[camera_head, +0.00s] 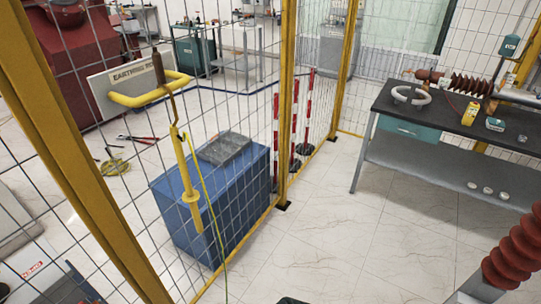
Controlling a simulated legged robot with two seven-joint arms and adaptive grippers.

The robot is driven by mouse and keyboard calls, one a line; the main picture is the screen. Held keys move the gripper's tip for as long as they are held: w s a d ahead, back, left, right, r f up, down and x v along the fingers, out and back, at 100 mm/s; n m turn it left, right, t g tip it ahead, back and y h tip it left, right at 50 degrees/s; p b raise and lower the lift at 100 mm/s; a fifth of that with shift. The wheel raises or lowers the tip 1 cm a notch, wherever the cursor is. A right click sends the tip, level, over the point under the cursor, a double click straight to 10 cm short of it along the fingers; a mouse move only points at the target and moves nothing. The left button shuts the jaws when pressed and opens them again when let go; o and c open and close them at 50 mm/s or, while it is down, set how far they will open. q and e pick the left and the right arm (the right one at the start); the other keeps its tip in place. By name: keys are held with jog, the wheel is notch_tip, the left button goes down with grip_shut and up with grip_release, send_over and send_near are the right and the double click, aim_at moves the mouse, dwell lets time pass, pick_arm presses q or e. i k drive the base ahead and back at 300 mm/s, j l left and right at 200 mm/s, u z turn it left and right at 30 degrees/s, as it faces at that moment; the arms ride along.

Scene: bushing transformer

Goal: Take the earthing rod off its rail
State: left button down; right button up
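The earthing rod (190,190) hangs upright, slightly tilted, on the near side of the mesh fence. The exact contact between rod and rail is too small to tell. A thin yellow-green cable (207,200) runs down from the rod past the bottom edge. Neither of my grippers can be made out in this view.
A mesh fence with yellow posts (286,100) stands behind the rod. Beyond it are a blue cabinet (215,205) and red-white poles (294,120). A dark-topped workbench (450,125) stands at right, with a red-brown ribbed insulator (516,255) nearer. The tiled floor between is clear.

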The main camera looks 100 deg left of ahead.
aim_at(190, 197)
jog(key=u, duration=3.9)
